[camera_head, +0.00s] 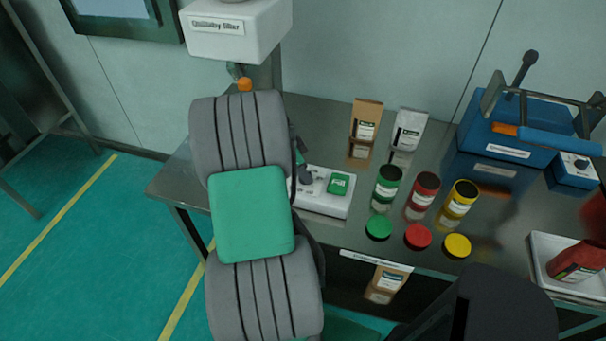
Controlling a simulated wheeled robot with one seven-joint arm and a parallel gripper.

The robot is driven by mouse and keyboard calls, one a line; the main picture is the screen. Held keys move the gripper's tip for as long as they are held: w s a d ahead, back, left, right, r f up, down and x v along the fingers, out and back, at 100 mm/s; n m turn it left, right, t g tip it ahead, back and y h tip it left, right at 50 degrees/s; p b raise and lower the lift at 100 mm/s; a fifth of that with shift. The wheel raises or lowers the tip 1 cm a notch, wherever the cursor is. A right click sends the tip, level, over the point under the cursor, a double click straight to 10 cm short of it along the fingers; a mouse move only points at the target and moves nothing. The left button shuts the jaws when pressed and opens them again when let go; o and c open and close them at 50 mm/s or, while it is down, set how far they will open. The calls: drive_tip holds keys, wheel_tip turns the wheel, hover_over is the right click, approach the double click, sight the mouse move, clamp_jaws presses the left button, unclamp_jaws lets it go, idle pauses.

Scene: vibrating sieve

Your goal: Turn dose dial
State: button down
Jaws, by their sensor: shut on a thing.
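The dose dial (306,174) is a small dark knob on a white control box (322,207) at the left part of the steel table. The box also carries a green block or button (339,184). My gripper (301,161) is at the dial, just past the edge of my grey and green arm. It is shut on the dial, but my arm hides most of the gripper and the left part of the box. The fingertips are too small and covered to make out clearly.
Green (387,182), red (424,190) and yellow (462,196) jars stand right of the box, with matching lids before them. Two pouches (366,122) stand behind. A blue sieve machine (512,135) is at the back right. A white dispenser (237,32) hangs above.

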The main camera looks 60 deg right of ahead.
drive_tip(key=n+t+h+b, duration=0.1)
drive_tip(key=n+b, duration=0.1)
drive_tip(key=n, duration=0.1)
drive_tip(key=shift+s+f+n, duration=0.1)
drive_tip(key=shift+n, duration=0.3)
drive_tip(key=n+t+b, duration=0.1)
drive_tip(key=n, duration=0.2)
drive_tip(key=shift+s+n+t+b, duration=0.15)
drive_tip(key=shift+n+t+b, duration=0.15)
drive_tip(key=n, duration=0.2)
drive_tip(key=n+t+b, duration=0.1)
drive_tip(key=n, duration=0.1)
drive_tip(key=shift+s+t, duration=0.1)
drive_tip(key=shift+t, duration=0.2)
drive_tip(key=shift+n+t+b, duration=0.6)
drive_tip(key=shift+n+b, duration=0.05)
drive_tip(key=shift+n, duration=1.05)
drive_tip(key=c, duration=0.9)
unclamp_jaws()
drive_tip(key=shift+r, duration=0.2)
